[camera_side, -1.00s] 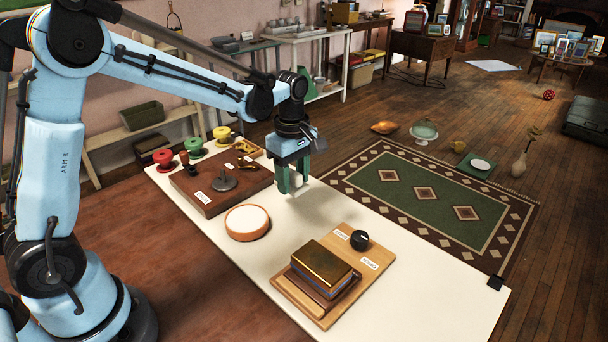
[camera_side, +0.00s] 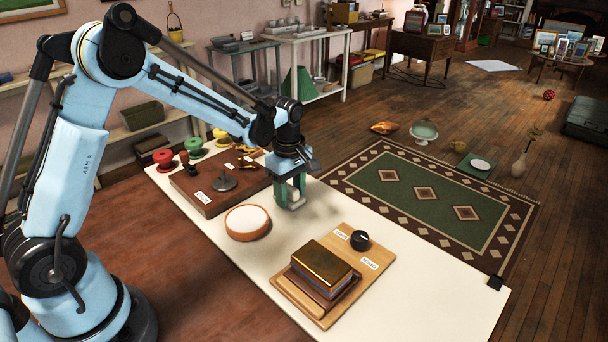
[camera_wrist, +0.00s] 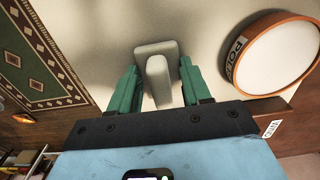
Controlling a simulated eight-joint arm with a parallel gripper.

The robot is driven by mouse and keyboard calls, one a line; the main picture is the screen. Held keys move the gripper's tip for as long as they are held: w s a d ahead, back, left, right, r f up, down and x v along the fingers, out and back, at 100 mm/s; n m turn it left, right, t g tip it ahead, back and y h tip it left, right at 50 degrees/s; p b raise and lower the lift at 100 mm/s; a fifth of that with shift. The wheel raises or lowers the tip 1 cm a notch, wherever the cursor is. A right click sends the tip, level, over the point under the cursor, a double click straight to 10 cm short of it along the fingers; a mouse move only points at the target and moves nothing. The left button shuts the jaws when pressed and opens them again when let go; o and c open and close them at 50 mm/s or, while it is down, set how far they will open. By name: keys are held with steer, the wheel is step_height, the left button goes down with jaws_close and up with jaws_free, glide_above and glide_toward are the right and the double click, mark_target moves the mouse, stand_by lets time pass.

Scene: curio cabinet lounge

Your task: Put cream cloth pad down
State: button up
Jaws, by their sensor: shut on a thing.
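The cream cloth pad (camera_wrist: 152,50) shows in the wrist view as a pale flat base with an upright grip. My gripper (camera_wrist: 158,88) has its green fingers on either side of that grip and is shut on it. In the side view my gripper (camera_side: 290,196) points down low over the white table (camera_side: 215,240), with a small pale part of the pad between the fingers. The pad's base is at or very near the table top; I cannot tell whether it touches. The fingers hide part of the pad in the side view.
A round orange-rimmed dish (camera_side: 247,236) with a white top stands close by, in front and left. A wooden board (camera_side: 372,280) holds a brass-topped block (camera_side: 320,262) and a black knob (camera_side: 360,240). A dark board (camera_side: 196,200) with tools lies left.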

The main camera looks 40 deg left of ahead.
mark_target(290, 186)
steer(key=o, duration=1.1)
steer(key=shift+r, duration=0.1)
step_height(290, 186, up, 12)
steer(key=s+d+m+t, duration=0.3)
steer(key=s+m+t, duration=0.4)
steer(key=s+m, duration=0.7)
steer(key=shift+s+d+m, duration=0.35)
steer(key=shift+s+m, duration=0.05)
steer(key=shift+m, duration=1.6)
steer(key=shift+r, duration=0.15)
